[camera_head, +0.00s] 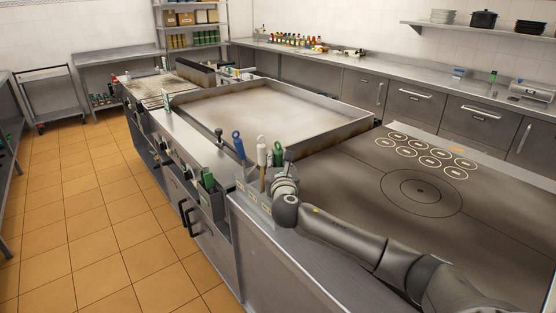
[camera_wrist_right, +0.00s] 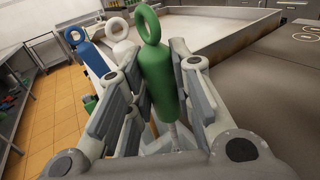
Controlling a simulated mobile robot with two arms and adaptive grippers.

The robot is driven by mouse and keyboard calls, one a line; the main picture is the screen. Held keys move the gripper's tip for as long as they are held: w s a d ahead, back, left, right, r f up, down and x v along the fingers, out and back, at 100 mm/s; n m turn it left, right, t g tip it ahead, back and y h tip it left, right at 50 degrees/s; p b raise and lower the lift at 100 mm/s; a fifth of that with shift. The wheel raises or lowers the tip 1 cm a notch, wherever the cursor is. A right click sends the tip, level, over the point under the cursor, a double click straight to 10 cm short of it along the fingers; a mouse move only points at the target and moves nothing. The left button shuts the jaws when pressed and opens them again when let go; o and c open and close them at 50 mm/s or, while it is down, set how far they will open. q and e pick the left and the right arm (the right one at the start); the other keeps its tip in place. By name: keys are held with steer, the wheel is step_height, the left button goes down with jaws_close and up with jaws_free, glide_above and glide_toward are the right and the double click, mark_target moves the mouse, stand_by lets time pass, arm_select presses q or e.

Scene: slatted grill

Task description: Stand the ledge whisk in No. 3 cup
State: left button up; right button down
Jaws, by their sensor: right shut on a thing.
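My right gripper (camera_wrist_right: 160,95) is shut on a green-handled utensil (camera_wrist_right: 160,70) with a ring at its top, taken to be the whisk. Pale wires or a pale cup show below the handle; its lower end is hidden. In the head view the green handle (camera_head: 278,152) stands upright beside my right gripper (camera_head: 284,172). A blue handle (camera_head: 239,146) and a white handle (camera_head: 262,152) stand to its left. Small labelled cups (camera_head: 252,197) are below them, partly hidden by my wrist; I cannot read their numbers. My left gripper is not in view.
A wide griddle with raised walls (camera_head: 275,93) lies behind the cups. A dark flat cooktop (camera_head: 440,215) with pale rings lies to the right. The tiled floor (camera_head: 80,210) at left is clear.

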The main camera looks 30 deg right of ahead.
steer(key=shift+f, duration=0.55)
steer(key=c, duration=1.2)
jaws_free()
steer(key=v, duration=1.2)
steer(key=shift+f, duration=0.1)
